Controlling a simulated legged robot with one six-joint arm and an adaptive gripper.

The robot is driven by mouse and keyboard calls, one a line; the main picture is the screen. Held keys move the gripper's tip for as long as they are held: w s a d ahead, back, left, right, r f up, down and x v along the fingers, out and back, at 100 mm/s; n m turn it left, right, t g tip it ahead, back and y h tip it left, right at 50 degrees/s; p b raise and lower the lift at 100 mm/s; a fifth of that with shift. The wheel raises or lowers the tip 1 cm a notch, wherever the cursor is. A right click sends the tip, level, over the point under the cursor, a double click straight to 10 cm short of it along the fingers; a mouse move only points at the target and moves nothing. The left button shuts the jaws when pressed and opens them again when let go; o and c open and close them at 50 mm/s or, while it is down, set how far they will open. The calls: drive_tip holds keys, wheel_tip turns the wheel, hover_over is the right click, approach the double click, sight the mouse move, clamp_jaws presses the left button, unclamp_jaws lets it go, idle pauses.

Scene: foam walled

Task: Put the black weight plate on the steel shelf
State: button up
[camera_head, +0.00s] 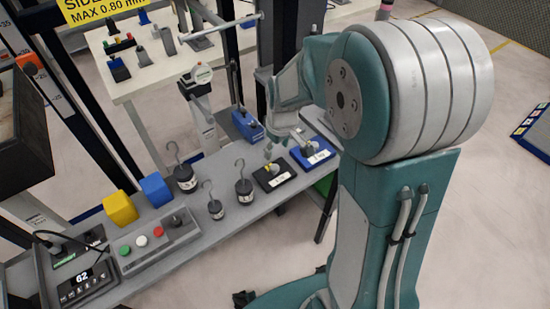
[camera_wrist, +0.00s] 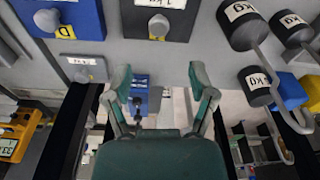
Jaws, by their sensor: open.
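The black weight plate (camera_head: 273,180) lies flat on a long grey metal surface (camera_head: 225,222), with a pale knob on top and a white label. In the wrist view the black plate (camera_wrist: 178,22) is at the top centre, partly cut off by the frame. My gripper (camera_head: 280,143) is above and slightly behind the plate, apart from it. In the wrist view my gripper (camera_wrist: 160,75) has its two fingers spread, with nothing between them. I cannot tell for sure whether this grey surface is the steel shelf.
A blue plate (camera_head: 313,152) lies beside the black one. Hooked black weights (camera_head: 244,188) stand to its left. Yellow (camera_head: 120,208) and blue (camera_head: 155,189) blocks and a button box (camera_head: 157,244) are farther left. A white table (camera_head: 140,62) stands behind, among dark uprights.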

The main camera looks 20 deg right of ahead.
drive_tip(key=s+a+r+m+t, duration=0.1)
drive_tip(key=s+r+m+t, duration=0.3)
drive_tip(key=s+r, duration=1.2)
drive_tip(key=s+m, duration=0.1)
drive_tip(key=s, duration=0.2)
drive_tip(key=shift+s+r+h, duration=0.15)
drive_tip(key=shift+r+h, duration=0.05)
drive_tip(key=shift+h, duration=0.1)
idle(0.5)
